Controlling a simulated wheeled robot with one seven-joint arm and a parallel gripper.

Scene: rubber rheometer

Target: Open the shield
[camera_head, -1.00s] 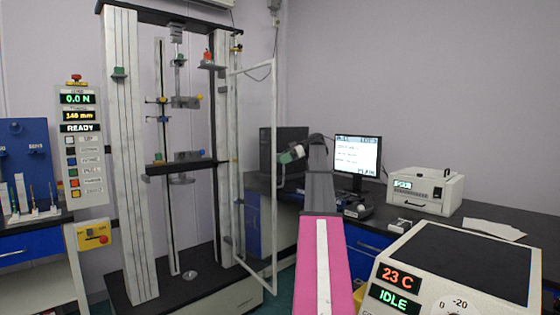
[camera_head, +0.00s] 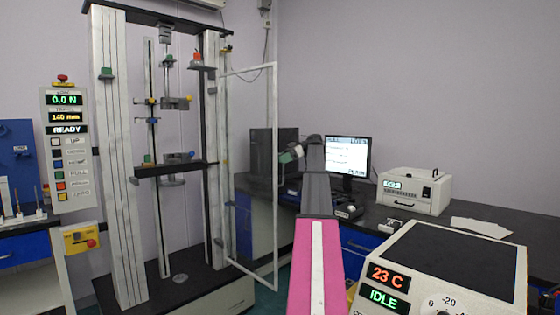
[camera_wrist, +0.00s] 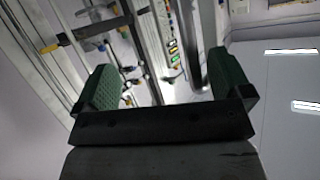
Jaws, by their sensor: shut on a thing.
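The shield (camera_head: 277,220) is a clear panel in a thin white frame. It stands swung out to the right from the right column of the test frame (camera_head: 215,120), at an angle to the front. My gripper (camera_head: 284,157), with green finger pads, is at the shield's free outer edge, about mid-height. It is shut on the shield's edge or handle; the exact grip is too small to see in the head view. In the wrist view the two green pads of my gripper (camera_wrist: 165,85) stand apart, and what lies between them is hard to make out.
A control panel (camera_head: 68,150) reading READY is left of the test frame. A dark bench (camera_head: 480,220) with a monitor (camera_head: 347,155) and a white box instrument (camera_head: 413,190) runs along the right. A chamber (camera_head: 440,265) showing 23 C is close at front right.

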